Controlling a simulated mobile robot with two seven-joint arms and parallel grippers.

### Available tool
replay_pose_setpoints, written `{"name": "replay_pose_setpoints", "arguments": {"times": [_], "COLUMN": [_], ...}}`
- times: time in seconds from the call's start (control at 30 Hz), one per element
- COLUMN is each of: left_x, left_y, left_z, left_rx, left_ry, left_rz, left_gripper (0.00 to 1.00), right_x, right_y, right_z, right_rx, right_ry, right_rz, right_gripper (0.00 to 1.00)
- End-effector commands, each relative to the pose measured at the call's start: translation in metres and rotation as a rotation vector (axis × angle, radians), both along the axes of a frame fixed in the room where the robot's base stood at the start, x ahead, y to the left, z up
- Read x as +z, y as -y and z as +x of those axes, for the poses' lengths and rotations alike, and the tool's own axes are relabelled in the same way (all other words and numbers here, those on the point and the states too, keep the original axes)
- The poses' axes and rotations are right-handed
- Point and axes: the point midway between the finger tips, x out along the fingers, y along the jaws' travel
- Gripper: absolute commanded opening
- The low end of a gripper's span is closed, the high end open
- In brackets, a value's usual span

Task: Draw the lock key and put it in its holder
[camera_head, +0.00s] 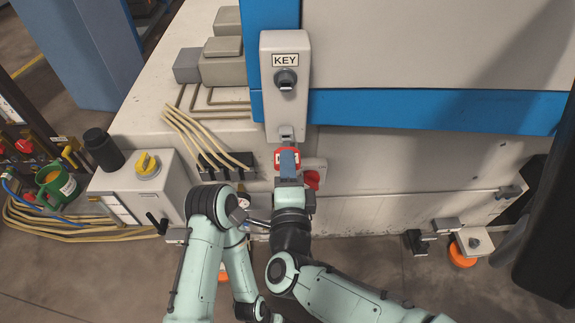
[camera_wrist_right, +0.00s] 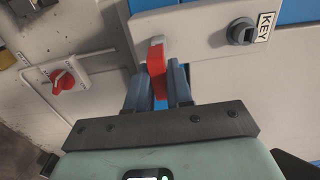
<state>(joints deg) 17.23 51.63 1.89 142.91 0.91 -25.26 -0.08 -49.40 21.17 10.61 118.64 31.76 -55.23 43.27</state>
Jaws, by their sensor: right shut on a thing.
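My right gripper (camera_head: 287,155) is shut on the red lock key, just below the lower end of the grey panel. In the right wrist view the red key (camera_wrist_right: 157,58) stands between the two fingers. Its far end is at a small light grey bracket (camera_wrist_right: 157,40) at the panel's end, which looks like the holder. I cannot tell how far the key sits in it. The bracket also shows in the head view (camera_head: 286,133). The dark lock switch (camera_head: 286,80) under the KEY label is above, clear of the gripper.
Yellowish cables (camera_head: 205,140) enter black connectors on the left. A grey box with a yellow knob (camera_head: 147,165) stands further left. The pale machine wall on the right is mostly clear.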

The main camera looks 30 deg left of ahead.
Motion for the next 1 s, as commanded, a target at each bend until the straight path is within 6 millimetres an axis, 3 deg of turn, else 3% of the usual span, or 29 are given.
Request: {"name": "replay_pose_setpoints", "arguments": {"times": [0.1, 1.0], "left_x": [-0.008, -0.011], "left_y": [-0.001, -0.002], "left_z": [0.0, -0.001], "left_rx": [0.004, 0.009], "left_ry": [-0.004, -0.005], "left_rz": [0.003, 0.007], "left_gripper": [0.43, 0.43], "right_x": [-0.002, -0.003], "right_y": [0.0, -0.007], "right_z": [0.001, 0.012], "right_rx": [-0.001, -0.001], "right_ry": [0.0, -0.002], "right_rz": [0.0, 0.001], "right_gripper": [0.0, 0.0]}}
